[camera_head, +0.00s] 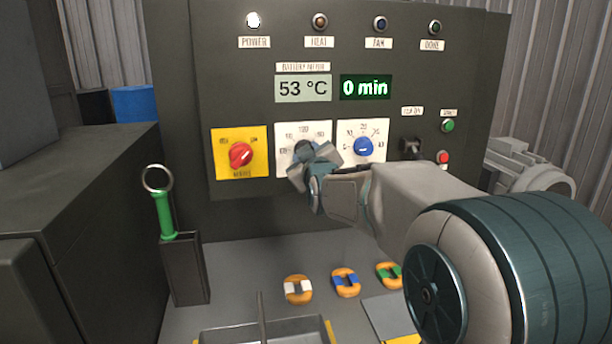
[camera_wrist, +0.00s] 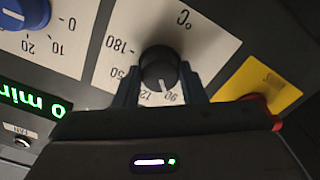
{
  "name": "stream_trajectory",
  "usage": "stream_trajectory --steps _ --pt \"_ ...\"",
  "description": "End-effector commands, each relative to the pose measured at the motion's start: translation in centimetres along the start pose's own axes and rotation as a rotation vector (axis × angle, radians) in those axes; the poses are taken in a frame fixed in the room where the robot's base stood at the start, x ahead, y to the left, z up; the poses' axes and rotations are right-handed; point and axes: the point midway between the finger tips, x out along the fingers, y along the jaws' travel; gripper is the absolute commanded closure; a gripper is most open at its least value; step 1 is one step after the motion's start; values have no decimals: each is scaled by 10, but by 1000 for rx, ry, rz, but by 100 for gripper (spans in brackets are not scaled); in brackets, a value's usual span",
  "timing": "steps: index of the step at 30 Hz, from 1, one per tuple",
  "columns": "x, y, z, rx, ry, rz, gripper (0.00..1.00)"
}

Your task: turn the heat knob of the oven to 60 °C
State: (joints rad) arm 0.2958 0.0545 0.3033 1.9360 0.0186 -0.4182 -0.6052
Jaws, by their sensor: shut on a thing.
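The oven's heat knob (camera_wrist: 158,70) is black and round with a white mark, on a white dial plate (camera_wrist: 215,45) marked in °C. In the wrist view its mark points toward the gripper side, near the 90 print. My gripper (camera_wrist: 162,82) has one finger on each side of the knob and is shut on it. In the head view my gripper (camera_head: 308,160) covers most of the knob and part of the dial plate (camera_head: 287,135). The display (camera_head: 303,88) above reads 53 °C.
A red knob (camera_head: 241,155) on a yellow plate is left of the heat dial. A blue knob (camera_head: 364,146) is to its right, under a display (camera_head: 366,87) reading 0 min. The power lamp (camera_head: 253,20) glows white. A green-handled tool (camera_head: 164,212) stands in a holder at left.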

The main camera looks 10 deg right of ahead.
Motion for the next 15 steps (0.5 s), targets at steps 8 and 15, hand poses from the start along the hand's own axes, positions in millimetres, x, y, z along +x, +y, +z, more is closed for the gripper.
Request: stream_trajectory --steps 8,15 --pt "0 -4 5 -263 2 0 86" --pt "0 -4 4 -478 1 -1 86"
